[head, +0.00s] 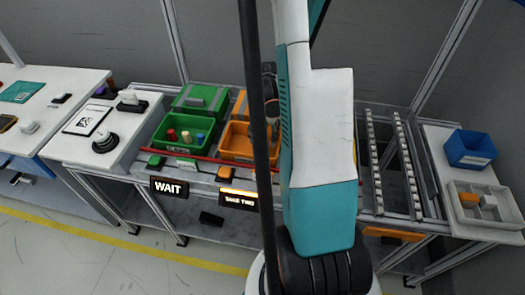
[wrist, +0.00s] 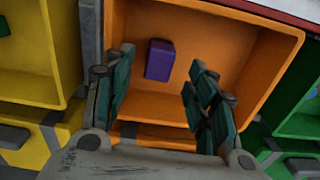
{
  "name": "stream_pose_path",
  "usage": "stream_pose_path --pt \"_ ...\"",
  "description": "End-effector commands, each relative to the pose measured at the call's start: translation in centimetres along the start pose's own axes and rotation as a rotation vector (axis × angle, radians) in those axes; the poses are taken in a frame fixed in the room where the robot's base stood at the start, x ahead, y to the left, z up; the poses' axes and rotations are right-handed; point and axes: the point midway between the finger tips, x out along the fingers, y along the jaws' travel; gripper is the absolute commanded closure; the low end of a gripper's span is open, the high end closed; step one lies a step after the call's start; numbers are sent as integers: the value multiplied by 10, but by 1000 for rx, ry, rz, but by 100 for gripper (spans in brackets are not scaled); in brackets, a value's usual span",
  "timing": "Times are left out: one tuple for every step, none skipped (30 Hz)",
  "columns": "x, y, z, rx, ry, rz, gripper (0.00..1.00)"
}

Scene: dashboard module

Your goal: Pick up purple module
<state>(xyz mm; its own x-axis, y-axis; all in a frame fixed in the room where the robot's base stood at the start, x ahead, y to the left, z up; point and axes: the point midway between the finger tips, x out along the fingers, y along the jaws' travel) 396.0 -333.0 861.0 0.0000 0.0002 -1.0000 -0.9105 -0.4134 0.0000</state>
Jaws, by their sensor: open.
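In the wrist view the purple module (wrist: 159,60) is a small block lying on the floor of an orange bin (wrist: 227,30). My gripper (wrist: 155,90) is open, with its two green-padded fingers spread at the near side of the bin. The module is in the gap between the fingers, a little beyond their tips and nearer the left finger. Nothing is held. In the head view the orange bin (head: 238,142) stands on the rack, partly hidden by my arm.
A yellow bin (wrist: 62,45) is left of the orange bin and a green bin (wrist: 299,122) is right of it. A blue bin (head: 470,147) and a grey divided tray (head: 465,218) are at the far right.

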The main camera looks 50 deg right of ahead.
Motion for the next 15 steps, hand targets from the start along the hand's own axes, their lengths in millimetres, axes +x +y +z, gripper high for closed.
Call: stream_pose_path --pt "5 0 0 0 0 0 48" --pt "6 0 0 0 0 0 48" --pt "8 0 0 0 0 0 48" --pt "8 0 0 0 0 0 48" --pt "10 0 0 0 0 0 48" --pt "12 0 0 0 0 0 48" --pt "14 0 0 0 0 0 48" --pt "17 0 -1 0 0 0 48" --pt "22 0 -1 0 0 0 48" --pt "26 0 -2 0 0 0 48" --pt "31 0 -2 0 0 0 48" --pt "37 0 -3 0 0 0 48" --pt "42 -1 -3 0 0 0 48" --pt "47 -1 -3 0 0 0 48" --pt "52 -1 -3 0 0 0 48"
